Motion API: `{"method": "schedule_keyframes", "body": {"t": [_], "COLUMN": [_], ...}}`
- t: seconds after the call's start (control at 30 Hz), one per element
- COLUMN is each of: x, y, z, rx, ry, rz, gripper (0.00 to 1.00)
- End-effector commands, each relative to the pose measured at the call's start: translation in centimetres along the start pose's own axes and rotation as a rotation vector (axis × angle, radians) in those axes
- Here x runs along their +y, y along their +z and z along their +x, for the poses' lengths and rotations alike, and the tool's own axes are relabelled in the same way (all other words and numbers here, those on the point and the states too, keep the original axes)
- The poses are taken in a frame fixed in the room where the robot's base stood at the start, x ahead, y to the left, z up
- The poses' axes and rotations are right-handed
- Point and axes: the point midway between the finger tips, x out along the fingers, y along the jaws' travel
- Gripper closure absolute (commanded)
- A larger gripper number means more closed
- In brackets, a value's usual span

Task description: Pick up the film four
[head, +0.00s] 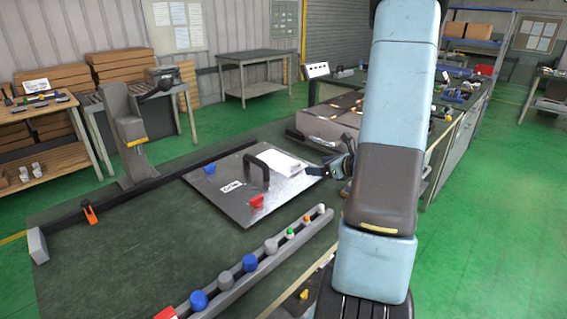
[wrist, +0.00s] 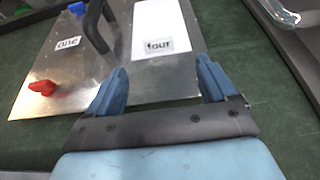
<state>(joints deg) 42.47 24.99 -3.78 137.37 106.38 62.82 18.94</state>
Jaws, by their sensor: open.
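The film four is a white sheet (head: 284,163) lying on a metal plate (head: 222,188) on the dark green table. In the wrist view the film (wrist: 158,22) bears a small label that seems to read "four". My gripper (head: 322,170) is at the right edge of the plate in the head view, beside the film. In the wrist view its two blue fingers (wrist: 163,70) are open with nothing between them. The film lies ahead of the gap, its near edge just beyond the fingertips. The film's far end is cut off in the wrist view.
A black handle (head: 256,170) stands on the plate beside the film. A red knob (head: 257,201) and a blue knob (head: 210,169) are also on the plate. A grey rail (head: 262,262) with several coloured knobs lies in front. The left of the table is mostly clear.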

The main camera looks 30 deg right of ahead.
Motion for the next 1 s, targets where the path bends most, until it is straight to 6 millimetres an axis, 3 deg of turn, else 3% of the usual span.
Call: {"method": "schedule_keyframes", "body": {"t": [0.2,0.57,0.83,1.0], "x": [0.1,0.1,0.1,0.1], "y": [0.0,0.1,0.2,0.2], "z": [3.6,5.6,9.1,10.1], "rx": [0.000,0.000,0.000,0.000], "ry": [0.003,0.001,0.002,0.000], "rz": [-0.001,0.000,-0.001,-0.001], "gripper": [0.15,0.15,0.15,0.15]}}
